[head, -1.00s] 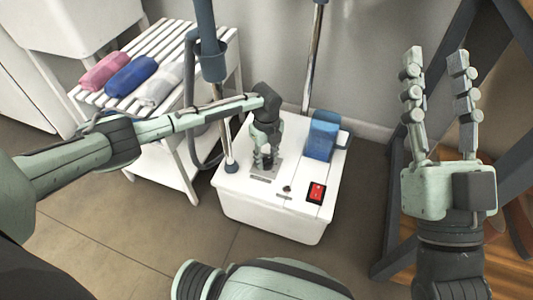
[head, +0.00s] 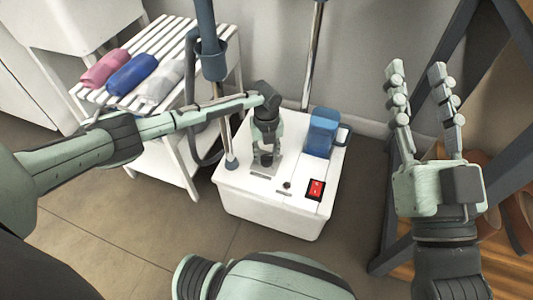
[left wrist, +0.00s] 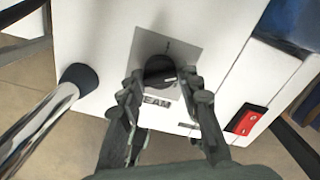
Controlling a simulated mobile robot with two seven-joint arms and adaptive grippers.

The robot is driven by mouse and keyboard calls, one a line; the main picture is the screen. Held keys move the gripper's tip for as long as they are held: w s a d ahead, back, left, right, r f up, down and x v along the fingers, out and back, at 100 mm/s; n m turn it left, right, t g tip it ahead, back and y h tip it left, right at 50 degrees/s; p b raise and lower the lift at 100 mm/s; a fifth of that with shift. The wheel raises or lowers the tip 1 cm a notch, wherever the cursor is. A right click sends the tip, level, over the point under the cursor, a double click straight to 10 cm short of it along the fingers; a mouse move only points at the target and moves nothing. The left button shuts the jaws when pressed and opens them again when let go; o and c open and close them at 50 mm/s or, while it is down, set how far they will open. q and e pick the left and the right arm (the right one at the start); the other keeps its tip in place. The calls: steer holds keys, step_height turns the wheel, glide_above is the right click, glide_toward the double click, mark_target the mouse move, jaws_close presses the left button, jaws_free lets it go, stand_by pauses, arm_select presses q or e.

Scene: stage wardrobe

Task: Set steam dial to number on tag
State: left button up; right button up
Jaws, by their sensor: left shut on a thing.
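The steam dial (left wrist: 160,72) is a black round knob on a grey plate (left wrist: 188,48) on top of the white steamer base (head: 270,205). The plate's lettering ends in "EAM"; scale marks are too small to read. My left gripper (head: 266,158) points down onto the dial in the head view. In the left wrist view its fingers (left wrist: 160,84) are shut on the dial, one on each side. My right gripper (head: 422,70) is raised at the right, fingers apart and empty. I cannot make out the number tag in these frames.
A red switch (head: 315,189) and a blue tank (head: 322,133) are on the steamer base. Poles and a grey hose (head: 190,100) rise beside it. A white slatted rack (head: 172,60) with rolled towels stands at left, a dark frame (head: 395,190) at right.

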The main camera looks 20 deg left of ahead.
mark_target(267, 157)
arm_select(q)
steer(key=shift+s, duration=0.1)
steer(key=o, duration=1.2)
steer(key=shift+r, duration=0.35)
step_height(267, 157, up, 11)
steer(key=shift+r, duration=0.15)
